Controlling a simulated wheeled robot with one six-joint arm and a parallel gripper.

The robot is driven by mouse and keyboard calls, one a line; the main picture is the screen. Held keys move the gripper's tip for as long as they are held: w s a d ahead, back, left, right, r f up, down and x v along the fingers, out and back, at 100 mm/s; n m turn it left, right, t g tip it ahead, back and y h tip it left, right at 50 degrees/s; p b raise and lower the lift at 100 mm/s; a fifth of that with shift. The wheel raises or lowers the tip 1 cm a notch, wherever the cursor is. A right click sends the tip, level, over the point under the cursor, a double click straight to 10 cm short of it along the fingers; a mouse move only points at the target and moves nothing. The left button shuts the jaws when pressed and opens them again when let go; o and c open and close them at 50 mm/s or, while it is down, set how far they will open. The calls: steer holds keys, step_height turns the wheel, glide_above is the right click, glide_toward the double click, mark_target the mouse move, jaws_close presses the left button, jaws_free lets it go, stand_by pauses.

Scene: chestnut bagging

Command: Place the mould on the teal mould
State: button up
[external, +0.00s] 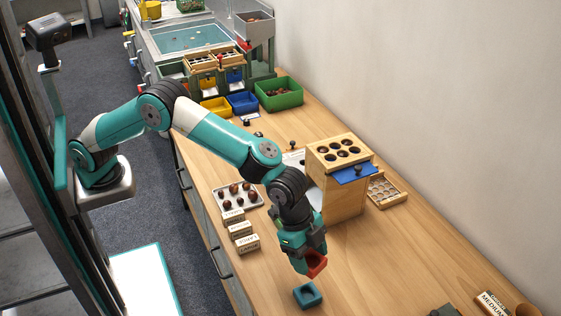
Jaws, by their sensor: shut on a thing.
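A teal mould (308,294) sits on the wooden bench near the bottom of the external view, its hollow facing up. My gripper (309,262) points down and is shut on a red mould (316,264). It holds the red mould above the bench, just above and a little behind the teal mould in the picture. The two moulds look apart. My fingers hide part of the red mould.
A tall wooden box with a holed top (340,150) and a blue plate (354,173) stands behind my gripper. Labelled wooden blocks (240,228) and a tray of chestnuts (222,200) lie to the left.

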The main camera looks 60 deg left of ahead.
mark_target(311, 295)
step_height(311, 295, down, 11)
steer(key=shift+r, duration=0.15)
stand_by(0.4)
steer(key=shift+f, duration=0.25)
steer(key=o, duration=1)
steer(key=shift+r, duration=0.1)
steer(key=shift+c, duration=0.2)
steer(key=v, duration=1.2)
steer(key=shift+a+r, duration=0.15)
